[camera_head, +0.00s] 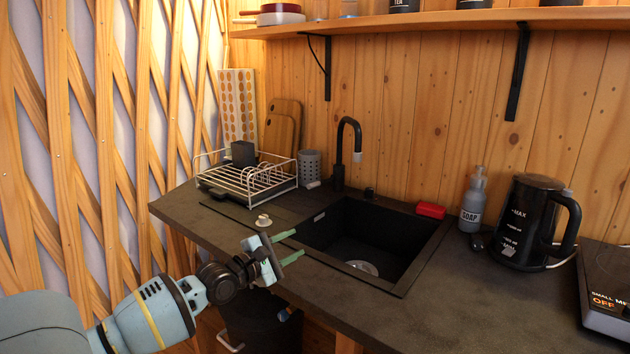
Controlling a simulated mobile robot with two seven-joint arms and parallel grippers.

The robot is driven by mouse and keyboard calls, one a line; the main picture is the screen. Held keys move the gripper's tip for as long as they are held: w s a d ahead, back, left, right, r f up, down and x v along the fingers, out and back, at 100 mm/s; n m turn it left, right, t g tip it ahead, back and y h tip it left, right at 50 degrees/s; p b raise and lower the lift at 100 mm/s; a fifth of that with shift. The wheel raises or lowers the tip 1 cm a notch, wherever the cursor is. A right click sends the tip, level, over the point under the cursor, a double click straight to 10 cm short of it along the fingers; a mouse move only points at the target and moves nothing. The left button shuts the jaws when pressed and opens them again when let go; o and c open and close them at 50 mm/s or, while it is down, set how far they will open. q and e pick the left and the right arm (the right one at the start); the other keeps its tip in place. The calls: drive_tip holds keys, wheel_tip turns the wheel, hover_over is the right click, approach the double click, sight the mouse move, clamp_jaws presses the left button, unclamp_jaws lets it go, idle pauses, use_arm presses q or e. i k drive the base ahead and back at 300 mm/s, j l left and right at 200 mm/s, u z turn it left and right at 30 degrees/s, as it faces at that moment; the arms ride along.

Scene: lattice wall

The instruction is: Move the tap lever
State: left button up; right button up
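The black tap (346,128) stands behind the sink, its spout arched over toward the basin. A small light-coloured piece (313,184) shows just left of the tap's base; I cannot tell whether it is the lever. My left gripper (300,242) is at the front left edge of the sink, its two green fingers spread apart with nothing between them. It is well in front of the tap and apart from it. My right gripper is not in view.
The black sink (322,219) is set in the dark counter (440,317). A wire dish rack (247,182) stands left of the tap. A red sponge (431,210), soap bottle (473,203), black kettle (524,228) and hot plate (606,290) are to the right. A shelf (450,19) runs above.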

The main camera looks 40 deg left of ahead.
sight(312, 185)
drive_tip(key=i+j, duration=0.4)
drive_tip(key=j, duration=0.15)
drive_tip(key=i+j, duration=0.4)
drive_tip(key=j, duration=0.2)
